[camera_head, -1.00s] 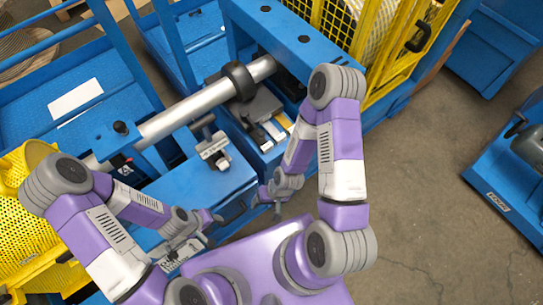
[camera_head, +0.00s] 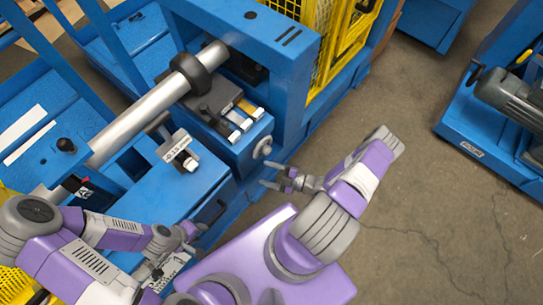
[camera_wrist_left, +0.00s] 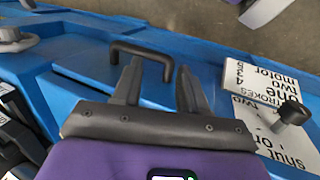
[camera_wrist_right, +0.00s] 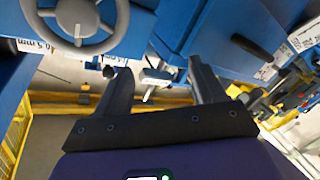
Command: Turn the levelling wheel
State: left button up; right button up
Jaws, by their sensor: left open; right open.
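The levelling wheel (camera_head: 263,147) is a small grey handwheel on the front of the blue machine in the head view. In the right wrist view the wheel (camera_wrist_right: 76,14) is large at the upper left, with spokes and a hub. My right gripper (camera_head: 268,174) is open and empty just in front of and below the wheel in the head view, apart from it. My left gripper (camera_head: 194,237) is open at the machine's lower front edge. In the left wrist view its fingers (camera_wrist_left: 160,85) are near a black bar handle (camera_wrist_left: 140,50); contact is unclear.
A signboard (camera_wrist_left: 262,95) and a black knob (camera_wrist_left: 292,111) lie right of my left fingers. A silver shaft (camera_head: 140,118) with a black collar spans the machine. Yellow mesh guarding (camera_head: 335,40) stands behind. Grey floor (camera_head: 420,170) on the right is open.

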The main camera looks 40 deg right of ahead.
aim_at(269, 152)
jog(key=d+f+m+t+h, duration=0.25)
jog(key=d+m+h, duration=0.25)
jog(key=d+m, duration=0.3)
jog(key=shift+t+h, duration=0.3)
jog(key=shift+t, duration=0.15)
jog(key=x, duration=0.5)
jog(key=b+x, duration=0.1)
jog(key=x, duration=0.1)
jog(key=shift+w+r, duration=0.15)
jog(key=shift+r, duration=0.2)
jog(key=c, duration=1.1)
jog(key=shift+o, duration=0.2)
jog(key=shift+a+n, duration=0.1)
jog(key=shift+n, duration=0.2)
